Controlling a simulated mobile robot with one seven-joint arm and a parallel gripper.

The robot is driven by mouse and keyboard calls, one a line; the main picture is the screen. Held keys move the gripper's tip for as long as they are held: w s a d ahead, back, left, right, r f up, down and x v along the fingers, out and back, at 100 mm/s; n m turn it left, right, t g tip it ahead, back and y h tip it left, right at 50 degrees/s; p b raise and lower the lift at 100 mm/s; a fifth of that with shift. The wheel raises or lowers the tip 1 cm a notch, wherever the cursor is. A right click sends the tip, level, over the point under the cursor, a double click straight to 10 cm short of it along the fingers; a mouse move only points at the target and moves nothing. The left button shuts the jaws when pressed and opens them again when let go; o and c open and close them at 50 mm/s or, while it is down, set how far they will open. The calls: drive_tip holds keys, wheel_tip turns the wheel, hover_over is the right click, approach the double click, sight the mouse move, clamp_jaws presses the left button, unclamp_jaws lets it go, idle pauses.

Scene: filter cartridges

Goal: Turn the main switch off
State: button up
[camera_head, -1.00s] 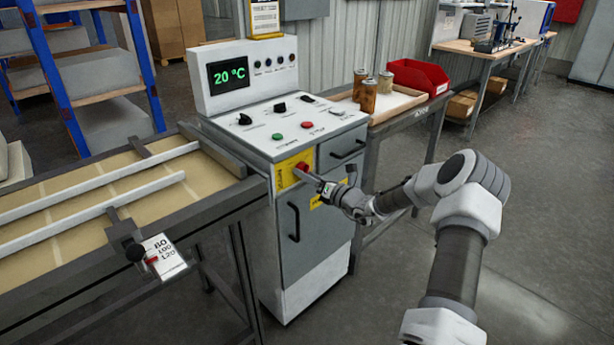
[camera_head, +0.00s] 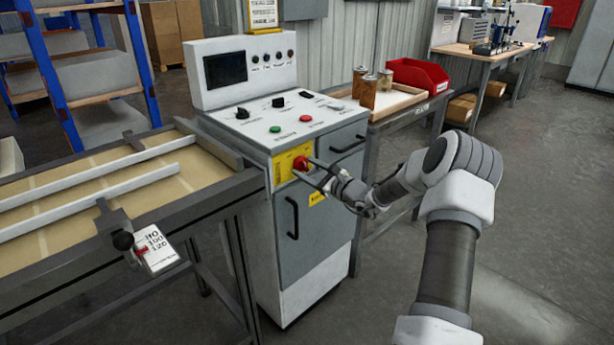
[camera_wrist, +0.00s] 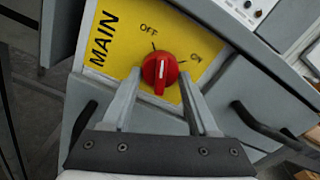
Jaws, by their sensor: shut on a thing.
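The main switch is a red round knob (camera_head: 300,163) on a yellow plate (camera_head: 284,167) at the front of the grey control cabinet (camera_head: 290,262). In the wrist view the knob (camera_wrist: 160,70) has a white line, whose upper end lies nearer the OFF mark than the ON mark. The yellow plate (camera_wrist: 110,50) reads MAIN. My gripper (camera_wrist: 160,78) is shut on the knob, one finger at each side. In the head view my gripper (camera_head: 308,172) reaches the knob from the right. The cabinet's display (camera_head: 225,69) is dark.
A side table with cans (camera_head: 368,92) and a red bin (camera_head: 418,75) stands behind right. The floor at right is clear.

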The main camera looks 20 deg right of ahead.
drive_tip(key=n+b, duration=0.3)
drive_tip(key=shift+f, duration=0.2)
drive_tip(key=shift+d+r+n+b, duration=0.1)
drive_tip(key=shift+r+n+b, duration=0.05)
drive_tip(key=shift+n+b, duration=0.5)
drive_tip(key=o, duration=1.4)
drive_tip(key=shift+r, duration=0.1)
drive_tip(key=p+v, duration=0.3)
drive_tip(key=v, duration=1.4)
drive_tip(key=shift+s+p, duration=0.2)
drive_tip(key=shift+p, duration=0.1)
